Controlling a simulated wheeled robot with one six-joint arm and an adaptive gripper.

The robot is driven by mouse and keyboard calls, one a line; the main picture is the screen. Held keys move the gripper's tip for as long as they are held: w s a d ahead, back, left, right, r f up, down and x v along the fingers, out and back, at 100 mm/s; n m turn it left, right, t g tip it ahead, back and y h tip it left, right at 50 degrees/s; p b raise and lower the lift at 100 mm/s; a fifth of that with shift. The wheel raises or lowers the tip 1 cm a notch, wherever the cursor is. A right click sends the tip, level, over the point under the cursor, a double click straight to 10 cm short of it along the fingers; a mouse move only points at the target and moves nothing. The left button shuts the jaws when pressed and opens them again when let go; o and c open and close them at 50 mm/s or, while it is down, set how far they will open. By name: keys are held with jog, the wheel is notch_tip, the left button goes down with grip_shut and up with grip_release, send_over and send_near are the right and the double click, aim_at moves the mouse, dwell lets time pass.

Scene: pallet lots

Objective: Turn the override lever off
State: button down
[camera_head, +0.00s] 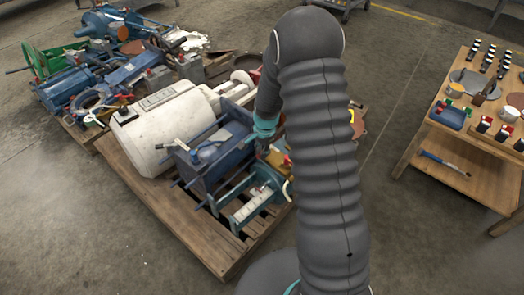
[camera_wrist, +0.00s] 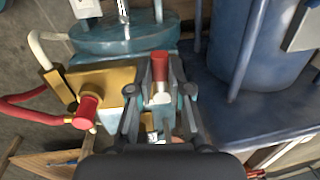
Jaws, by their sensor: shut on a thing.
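In the wrist view, a red-tipped lever (camera_wrist: 160,62) with a pale grey lower part stands between the fingers of my gripper (camera_wrist: 160,80). The fingers are closed on it from both sides. Which way the lever is turned I cannot tell, as the fingers hide much of it. Left of the gripper, a brass block (camera_wrist: 108,88) carries a second red knob (camera_wrist: 86,110). In the head view my gripper is mostly hidden behind my arm, beside the blue and teal machinery on the near pallet.
A teal round part (camera_wrist: 125,35) lies beyond the gripper, and a blue cylinder (camera_wrist: 250,45) rises close on its right. In the head view, the wooden pallet (camera_head: 160,205) holds a white motor (camera_head: 165,125) and a blue machine (camera_head: 215,150). A wooden table (camera_head: 445,170) stands right.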

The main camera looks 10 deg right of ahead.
dwell(0.3)
jog(key=c, duration=1.1)
grip_release()
jog(key=shift+r, duration=0.1)
notch_tip(320, 180, up, 12)
jog(key=s, duration=0.1)
jog(key=shift+d, duration=0.35)
